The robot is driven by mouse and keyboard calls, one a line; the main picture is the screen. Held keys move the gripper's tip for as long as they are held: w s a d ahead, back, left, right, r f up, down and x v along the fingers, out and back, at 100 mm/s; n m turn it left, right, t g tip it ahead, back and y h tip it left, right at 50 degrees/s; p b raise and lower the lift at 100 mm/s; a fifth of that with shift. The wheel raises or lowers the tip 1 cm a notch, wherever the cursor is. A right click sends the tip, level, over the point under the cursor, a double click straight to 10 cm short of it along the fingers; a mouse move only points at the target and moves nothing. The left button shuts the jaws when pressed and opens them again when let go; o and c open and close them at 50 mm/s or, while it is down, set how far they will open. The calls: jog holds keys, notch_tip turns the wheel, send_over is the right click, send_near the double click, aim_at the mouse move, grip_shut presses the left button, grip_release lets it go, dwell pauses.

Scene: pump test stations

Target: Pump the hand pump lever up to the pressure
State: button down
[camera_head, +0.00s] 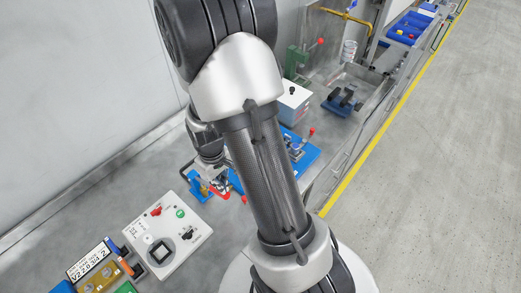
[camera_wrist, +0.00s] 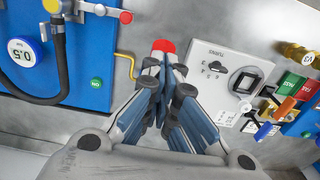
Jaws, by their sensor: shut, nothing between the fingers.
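My gripper (camera_wrist: 160,72) is shut and empty in the wrist view, its fingers together. A red cylindrical end (camera_wrist: 165,46), apparently a lever grip, shows right at the fingertips. I cannot tell whether they touch. A blue panel (camera_wrist: 78,75) on the left carries a round dial (camera_wrist: 24,52) marked 0.5, a black hose (camera_wrist: 62,70) and a green round label (camera_wrist: 96,83). The lever's full length and pivot are hidden.
A white control box (camera_head: 165,235) with switches stands front left; it also shows in the wrist view (camera_wrist: 228,80). The floor at right is clear.

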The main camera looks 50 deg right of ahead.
dwell(0.4)
jog(key=shift+f+b, duration=3.9)
jog(key=shift+f, duration=0.8)
jog(key=shift+r+p, duration=3.55)
jog(key=shift+r, duration=1.2)
jog(key=shift+r+p, duration=1.85)
jog(key=shift+r, duration=0.65)
